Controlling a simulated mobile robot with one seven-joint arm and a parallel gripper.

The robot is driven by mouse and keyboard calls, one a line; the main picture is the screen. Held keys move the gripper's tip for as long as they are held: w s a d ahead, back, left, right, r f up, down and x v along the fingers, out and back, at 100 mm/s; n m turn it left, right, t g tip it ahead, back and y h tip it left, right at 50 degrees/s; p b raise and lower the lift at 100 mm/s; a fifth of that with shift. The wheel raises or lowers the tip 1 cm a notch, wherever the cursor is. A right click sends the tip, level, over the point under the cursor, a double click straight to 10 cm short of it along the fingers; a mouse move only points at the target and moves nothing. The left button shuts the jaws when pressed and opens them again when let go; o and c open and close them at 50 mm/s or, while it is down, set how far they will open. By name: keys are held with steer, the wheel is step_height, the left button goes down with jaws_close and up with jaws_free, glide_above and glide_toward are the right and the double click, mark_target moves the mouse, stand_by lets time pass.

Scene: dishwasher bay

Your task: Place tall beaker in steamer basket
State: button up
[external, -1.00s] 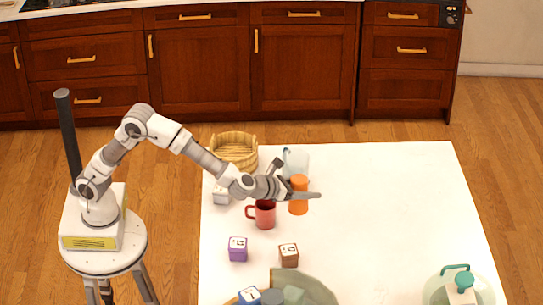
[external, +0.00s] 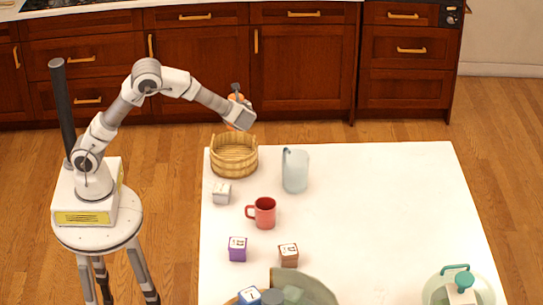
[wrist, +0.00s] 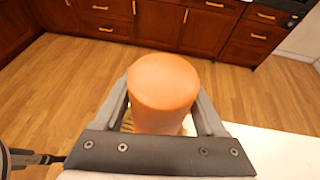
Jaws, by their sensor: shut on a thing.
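The tall beaker is the orange cylinder (wrist: 165,90); it fills the middle of the wrist view between the fingers. My gripper (wrist: 162,97) is shut on it. In the external view only a small part of the orange beaker (external: 232,98) shows, mostly hidden by my gripper's body. The steamer basket (external: 234,168) is a round tan woven basket at the table's far left corner. My gripper is raised, and in the external picture it appears just above the basket's far rim. Most of the basket is hidden behind the beaker in the wrist view.
A clear pitcher (external: 296,172) stands right of the basket. A white block (external: 221,193), a red mug (external: 264,213), a purple block (external: 237,249) and a brown block (external: 288,255) stand nearer. A glass jar with a teal handle (external: 458,285) is at front right.

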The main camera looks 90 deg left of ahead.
steer(key=s, duration=0.2)
steer(key=b, duration=1.2)
glide_above(234, 152)
steer(key=shift+n+g, duration=0.3)
steer(key=shift+g, duration=0.1)
step_height(234, 152, down, 13)
steer(key=shift+r, duration=0.1)
steer(key=o, duration=1.3)
steer(key=shift+o, duration=0.2)
